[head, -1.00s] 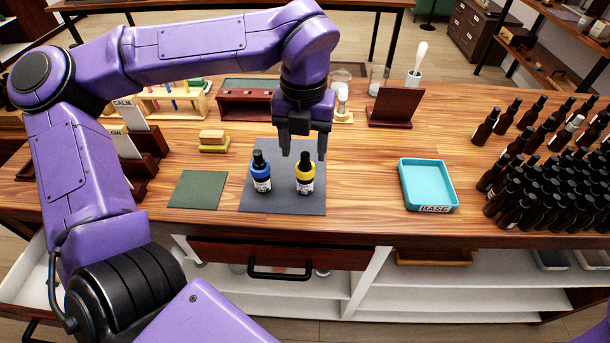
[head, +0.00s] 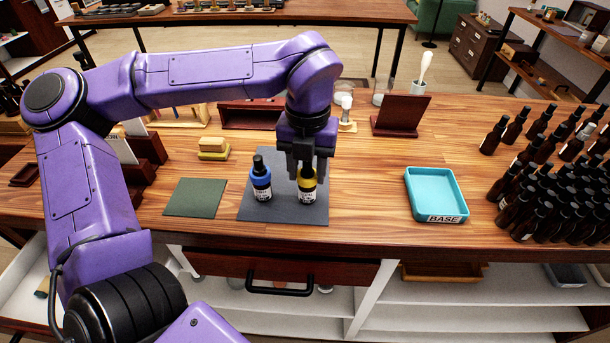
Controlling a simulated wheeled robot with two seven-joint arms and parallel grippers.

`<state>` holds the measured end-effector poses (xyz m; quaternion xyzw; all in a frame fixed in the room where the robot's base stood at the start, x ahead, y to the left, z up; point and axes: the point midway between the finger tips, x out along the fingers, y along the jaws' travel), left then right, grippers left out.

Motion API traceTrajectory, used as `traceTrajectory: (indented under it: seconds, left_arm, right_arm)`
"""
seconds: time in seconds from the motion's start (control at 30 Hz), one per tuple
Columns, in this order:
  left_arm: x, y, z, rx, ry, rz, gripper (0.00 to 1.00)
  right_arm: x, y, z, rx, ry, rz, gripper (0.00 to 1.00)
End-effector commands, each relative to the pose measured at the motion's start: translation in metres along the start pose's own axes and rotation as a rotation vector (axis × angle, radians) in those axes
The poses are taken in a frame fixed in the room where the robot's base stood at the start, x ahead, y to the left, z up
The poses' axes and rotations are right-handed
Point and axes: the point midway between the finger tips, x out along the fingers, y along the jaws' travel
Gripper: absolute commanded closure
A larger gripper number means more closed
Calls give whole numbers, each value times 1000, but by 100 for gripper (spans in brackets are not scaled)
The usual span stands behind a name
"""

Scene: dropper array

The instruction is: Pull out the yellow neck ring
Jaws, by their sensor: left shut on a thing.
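A dark bottle with a yellow neck ring (head: 308,184) stands upright on the dark grey mat (head: 283,211). My left gripper (head: 307,172) is over it from above, with its fingers around the bottle's top, and is shut on it. The fingers hide the cap and part of the yellow ring. A second dark bottle with a blue neck ring (head: 261,181) and a black cap stands upright to the left on the same mat, apart from the gripper. My right gripper is not in view.
A teal tray marked BASE (head: 437,215) lies to the right, with many dark bottles (head: 545,190) beyond it. A green mat (head: 195,198) lies left, with yellow blocks (head: 213,149) behind it. A dark red stand (head: 400,115) is at the back. The wood between mat and tray is clear.

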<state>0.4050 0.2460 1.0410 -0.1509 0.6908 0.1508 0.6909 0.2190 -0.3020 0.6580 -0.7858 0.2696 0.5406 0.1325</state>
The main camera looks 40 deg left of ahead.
Motion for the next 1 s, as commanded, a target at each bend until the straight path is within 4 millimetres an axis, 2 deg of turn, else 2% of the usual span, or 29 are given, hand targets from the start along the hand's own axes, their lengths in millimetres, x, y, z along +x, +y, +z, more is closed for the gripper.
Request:
traceTrajectory:
  seconds: [0.5,0.83,1.0]
  left_arm:
    - [-12,0,0,0,0,0,93]
    - [-12,0,0,0,0,0,93]
    - [-20,0,0,0,0,0,93]
  right_arm:
    - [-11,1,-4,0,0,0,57]
    - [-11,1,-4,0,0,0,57]
    - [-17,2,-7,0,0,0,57]
